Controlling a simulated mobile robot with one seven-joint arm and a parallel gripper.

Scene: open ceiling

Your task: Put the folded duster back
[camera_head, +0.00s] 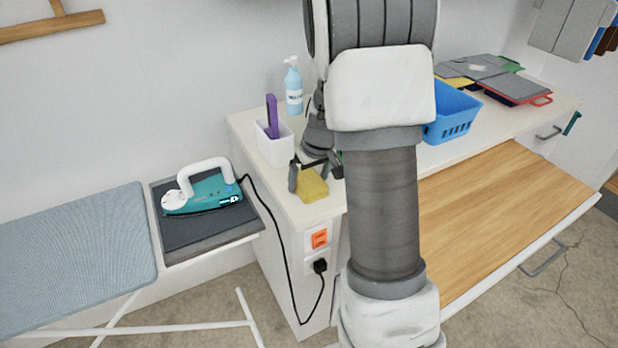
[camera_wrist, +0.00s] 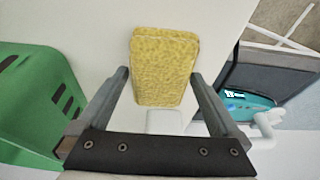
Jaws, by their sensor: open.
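The folded duster (camera_head: 312,185) is a yellow cloth pad near the front left corner of the white counter. In the wrist view the duster (camera_wrist: 163,68) lies between and just beyond my fingers. My gripper (camera_head: 316,172) is open above the counter, with its fingers on either side of the near part of the duster. In the wrist view my gripper (camera_wrist: 160,75) shows a gap on each side of the cloth. I cannot tell how high the fingertips are above the counter.
A white holder (camera_head: 274,145) with a purple item and a spray bottle (camera_head: 293,90) stand behind. A green basket (camera_wrist: 35,105) is close in the wrist view. A blue basket (camera_head: 452,112) stands right of my arm.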

